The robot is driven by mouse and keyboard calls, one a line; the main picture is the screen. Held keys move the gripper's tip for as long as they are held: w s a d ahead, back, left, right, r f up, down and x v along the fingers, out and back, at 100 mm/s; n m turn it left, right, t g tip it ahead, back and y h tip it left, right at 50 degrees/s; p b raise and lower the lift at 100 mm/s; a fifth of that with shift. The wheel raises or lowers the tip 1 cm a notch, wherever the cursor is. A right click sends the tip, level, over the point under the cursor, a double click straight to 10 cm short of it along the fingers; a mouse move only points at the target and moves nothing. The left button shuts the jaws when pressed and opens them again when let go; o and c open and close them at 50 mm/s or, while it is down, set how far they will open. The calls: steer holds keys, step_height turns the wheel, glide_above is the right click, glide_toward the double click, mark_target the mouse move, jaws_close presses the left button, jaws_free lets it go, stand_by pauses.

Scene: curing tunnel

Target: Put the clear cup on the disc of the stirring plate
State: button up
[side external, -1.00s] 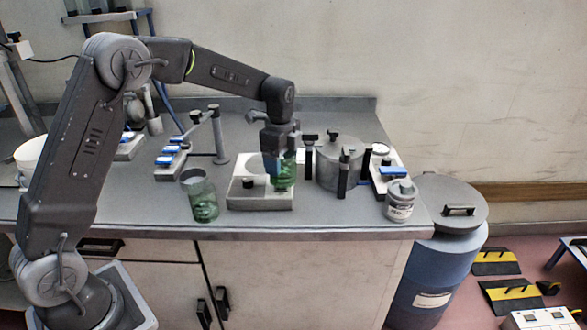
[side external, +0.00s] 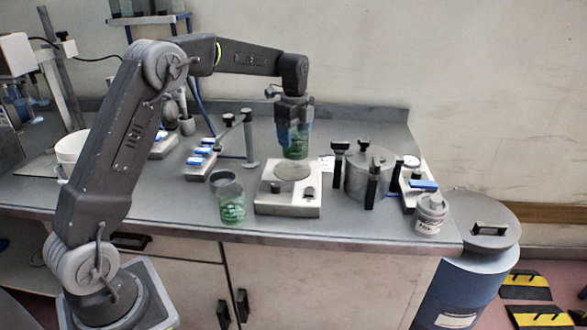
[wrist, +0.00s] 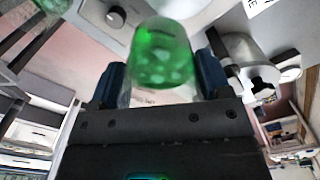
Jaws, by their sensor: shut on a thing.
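My gripper (side external: 294,140) is shut on a clear cup (side external: 297,150) with green contents. In the side view the cup shows just above and behind the disc (side external: 292,171) of the stirring plate (side external: 288,206), and it looks clear of the disc. The disc is bare. The plate is a white box with dark knobs on its front. In the wrist view the cup (wrist: 162,55) sits between the two blue fingers, and part of the plate (wrist: 90,14) with a knob shows beyond it.
A second clear cup with green contents (side external: 231,208) stands left of the plate. A grey lidded pot (side external: 368,178) with black clamps stands close on the right, beside a small labelled jar (side external: 431,215). A post stand (side external: 249,145) is behind left. The bench front is clear.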

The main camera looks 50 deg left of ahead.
steer(key=w+a+r, duration=0.2)
steer(key=a, duration=0.2)
glide_above(291, 169)
steer(key=shift+m, duration=0.3)
steer(key=shift+f, duration=5.05)
steer(key=shift+f, duration=0.15)
steer(key=o, duration=1)
